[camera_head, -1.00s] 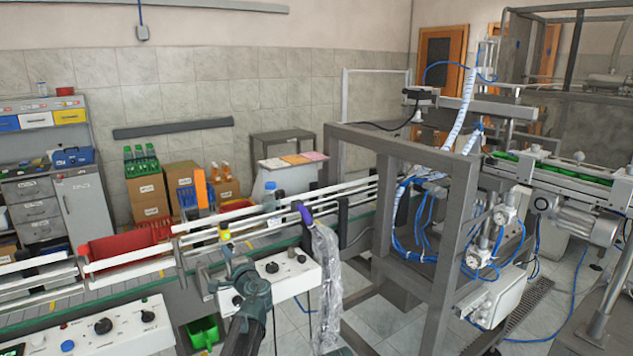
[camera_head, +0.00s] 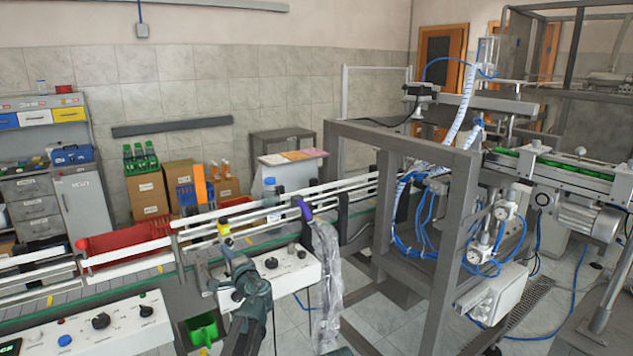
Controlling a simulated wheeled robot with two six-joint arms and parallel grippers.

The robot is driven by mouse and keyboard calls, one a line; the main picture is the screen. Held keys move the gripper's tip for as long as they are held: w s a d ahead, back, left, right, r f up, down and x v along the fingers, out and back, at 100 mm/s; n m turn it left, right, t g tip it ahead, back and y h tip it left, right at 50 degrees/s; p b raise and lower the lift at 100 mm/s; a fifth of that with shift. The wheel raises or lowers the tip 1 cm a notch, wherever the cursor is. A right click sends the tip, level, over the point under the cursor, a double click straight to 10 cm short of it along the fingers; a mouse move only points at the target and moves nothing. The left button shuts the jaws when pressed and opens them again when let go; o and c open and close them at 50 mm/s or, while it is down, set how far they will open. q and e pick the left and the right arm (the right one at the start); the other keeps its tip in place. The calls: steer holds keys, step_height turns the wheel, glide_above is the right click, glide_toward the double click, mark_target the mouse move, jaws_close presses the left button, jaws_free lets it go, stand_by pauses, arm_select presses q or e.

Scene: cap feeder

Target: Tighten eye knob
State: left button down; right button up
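A small yellow part (camera_head: 223,227) sits at the near rail of the conveyor; it may be the eye knob, but it is too small to be sure. My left gripper (camera_head: 229,251) is just below and in front of it, over the back edge of the white control box (camera_head: 290,272). The gripper is dark and seen from behind, so its fingers are hard to make out. I cannot tell whether it touches the yellow part or whether it is open or shut. My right gripper is out of view.
White guard rails (camera_head: 128,256) run along the conveyor. A purple-topped plastic bag (camera_head: 325,270) hangs right of my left gripper. A grey machine frame (camera_head: 455,240) stands further right. A green bin (camera_head: 202,330) is below.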

arm_select(q)
steer(key=shift+w+d+f+h, duration=0.1)
steer(key=shift+w+d+h, duration=0.05)
steer(key=shift+d+h, duration=0.15)
steer(key=shift+a+f, duration=0.1)
steer(key=shift+a, duration=0.05)
stand_by(0.3)
steer(key=v, duration=0.6)
steer(key=shift+a, duration=0.15)
